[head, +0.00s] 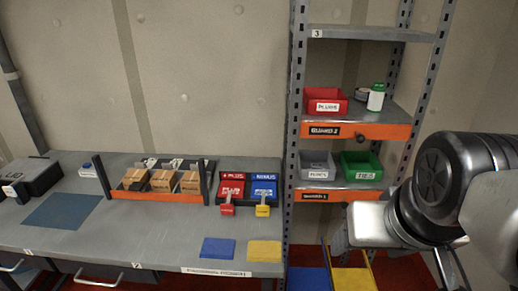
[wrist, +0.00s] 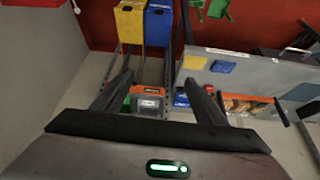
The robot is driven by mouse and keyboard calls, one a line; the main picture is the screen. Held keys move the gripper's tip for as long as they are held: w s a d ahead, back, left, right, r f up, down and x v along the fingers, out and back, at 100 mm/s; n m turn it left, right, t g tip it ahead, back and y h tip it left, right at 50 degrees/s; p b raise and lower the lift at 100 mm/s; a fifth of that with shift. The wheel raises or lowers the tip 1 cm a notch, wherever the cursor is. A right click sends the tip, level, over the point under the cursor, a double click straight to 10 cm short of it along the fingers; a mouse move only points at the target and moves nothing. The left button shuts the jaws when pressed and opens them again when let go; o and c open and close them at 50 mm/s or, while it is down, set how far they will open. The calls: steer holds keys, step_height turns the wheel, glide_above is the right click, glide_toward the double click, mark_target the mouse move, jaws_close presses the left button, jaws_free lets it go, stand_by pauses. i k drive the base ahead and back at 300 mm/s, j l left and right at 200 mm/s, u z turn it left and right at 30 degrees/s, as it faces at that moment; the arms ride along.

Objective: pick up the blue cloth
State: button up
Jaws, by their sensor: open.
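The blue cloth (head: 218,249) is a small flat square lying near the front edge of the grey workbench (head: 150,235), left of a yellow cloth (head: 264,251). It also shows in the wrist view (wrist: 222,66), right of the yellow cloth there. My gripper (wrist: 160,80) is open, with its two dark fingers spread apart and nothing between them. It is up off the bench and well apart from the blue cloth. In the head view my arm is at the right, in front of the shelf, and the fingertips cannot be made out.
A shelf rack (head: 295,130) with red (head: 326,101), grey (head: 317,164) and green (head: 360,165) bins stands right of the bench. A box tray (head: 155,195), red and blue holders (head: 232,186) and a darker blue mat (head: 62,211) are on the bench. Blue (head: 308,279) and yellow (head: 352,278) bins stand low.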

mark_target(212, 248)
steer(key=u, duration=1.05)
steer(key=z, duration=2.9)
steer(key=u, duration=2.75)
steer(key=i+j+z, duration=0.15)
steer(key=j+z, duration=0.25)
steer(key=i+j+z, duration=0.1)
steer(key=j+z, duration=0.15)
steer(key=z, duration=0.2)
steer(key=j+z, duration=0.4)
